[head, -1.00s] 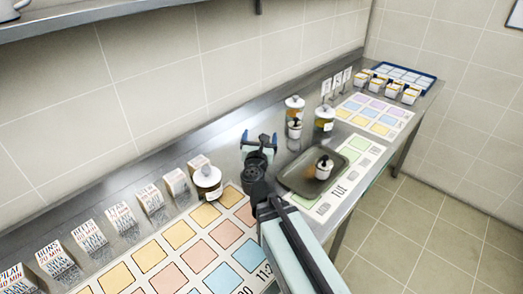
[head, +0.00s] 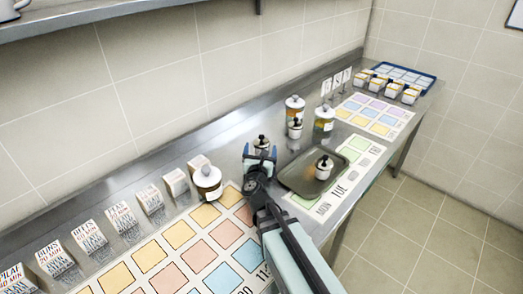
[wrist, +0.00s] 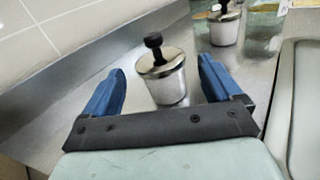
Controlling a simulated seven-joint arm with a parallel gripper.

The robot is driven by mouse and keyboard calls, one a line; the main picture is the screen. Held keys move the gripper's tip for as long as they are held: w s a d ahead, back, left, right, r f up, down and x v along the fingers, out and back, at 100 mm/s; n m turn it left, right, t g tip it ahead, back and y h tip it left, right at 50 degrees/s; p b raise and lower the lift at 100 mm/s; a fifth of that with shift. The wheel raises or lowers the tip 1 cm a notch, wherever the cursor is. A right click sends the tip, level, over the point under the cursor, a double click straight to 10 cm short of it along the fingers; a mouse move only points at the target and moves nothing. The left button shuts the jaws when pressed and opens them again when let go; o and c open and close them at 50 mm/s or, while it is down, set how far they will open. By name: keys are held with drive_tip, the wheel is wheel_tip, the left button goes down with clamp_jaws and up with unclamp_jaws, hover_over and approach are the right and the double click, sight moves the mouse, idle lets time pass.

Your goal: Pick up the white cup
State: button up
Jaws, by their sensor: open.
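A small white cup (head: 262,142) with a metal lid and black knob stands upright on the steel counter, just beyond my gripper (head: 260,153). In the wrist view the cup (wrist: 167,85) shows between and ahead of the two blue fingers, apart from both. My gripper is open and empty. In the head view its fingers cover the lower part of the cup. A similar lidded cup (head: 295,131) stands farther back, and another (head: 324,169) stands on the dark tray (head: 296,183).
Larger lidded jars stand at the left (head: 208,180) and at the back (head: 324,122). Label cards (head: 121,217) line the counter beside a sheet of coloured squares (head: 178,235). A tiled wall (head: 180,95) rises behind. Bare steel surrounds the nearest cup.

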sight(262, 141)
drive_tip(key=w, duration=0.6)
drive_tip(key=shift+d, duration=0.35)
drive_tip(key=shift+s, duration=0.1)
drive_tip(key=shift+c, duration=0.3)
drive_tip(key=c, duration=1.1)
